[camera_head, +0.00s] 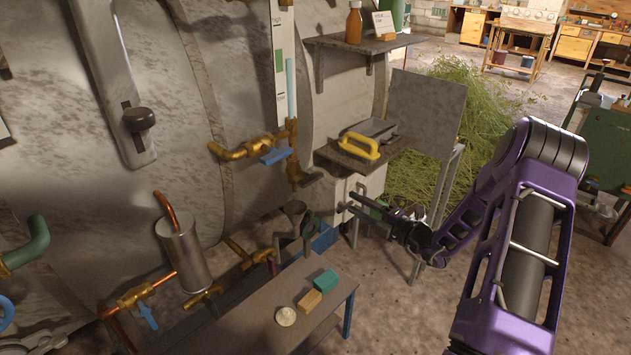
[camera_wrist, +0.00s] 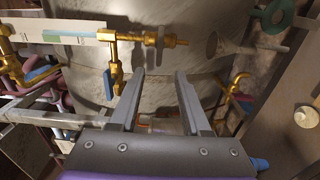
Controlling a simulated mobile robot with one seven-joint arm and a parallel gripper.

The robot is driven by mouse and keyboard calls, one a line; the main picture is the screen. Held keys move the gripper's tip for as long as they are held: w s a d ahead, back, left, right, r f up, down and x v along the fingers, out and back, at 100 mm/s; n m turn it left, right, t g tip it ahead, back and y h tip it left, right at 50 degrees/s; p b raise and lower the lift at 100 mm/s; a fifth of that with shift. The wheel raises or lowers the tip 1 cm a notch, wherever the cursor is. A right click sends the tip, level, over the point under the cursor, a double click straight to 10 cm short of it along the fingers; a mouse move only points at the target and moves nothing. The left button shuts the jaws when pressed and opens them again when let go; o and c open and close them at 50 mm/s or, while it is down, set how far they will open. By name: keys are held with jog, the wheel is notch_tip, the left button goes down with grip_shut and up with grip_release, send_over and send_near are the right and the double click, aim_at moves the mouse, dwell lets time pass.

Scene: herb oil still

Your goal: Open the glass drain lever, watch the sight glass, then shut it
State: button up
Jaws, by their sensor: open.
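The sight glass (camera_head: 290,88) is a pale blue upright tube beside a white card with a green band and high and low marks. Its card also shows at the upper left of the wrist view (camera_wrist: 72,37). A brass valve just below it carries the blue drain lever (camera_head: 275,156), which lies roughly along the brass pipe. The lever (camera_wrist: 108,83) appears just left of my left fingertip in the wrist view. My gripper (camera_head: 354,203) is open and empty, right of the lever and apart from it. Its fingers (camera_wrist: 160,75) point at the still wall. I cannot read the liquid level.
A low bench (camera_head: 250,318) holds small blocks. Another blue-handled valve (camera_head: 148,316) sits lower left. Cut herbs (camera_head: 425,190) lie behind.

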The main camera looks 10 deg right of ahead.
aim_at(314, 181)
jog(key=x, duration=1.5)
jog(key=shift+w+a, duration=0.2)
grip_shut()
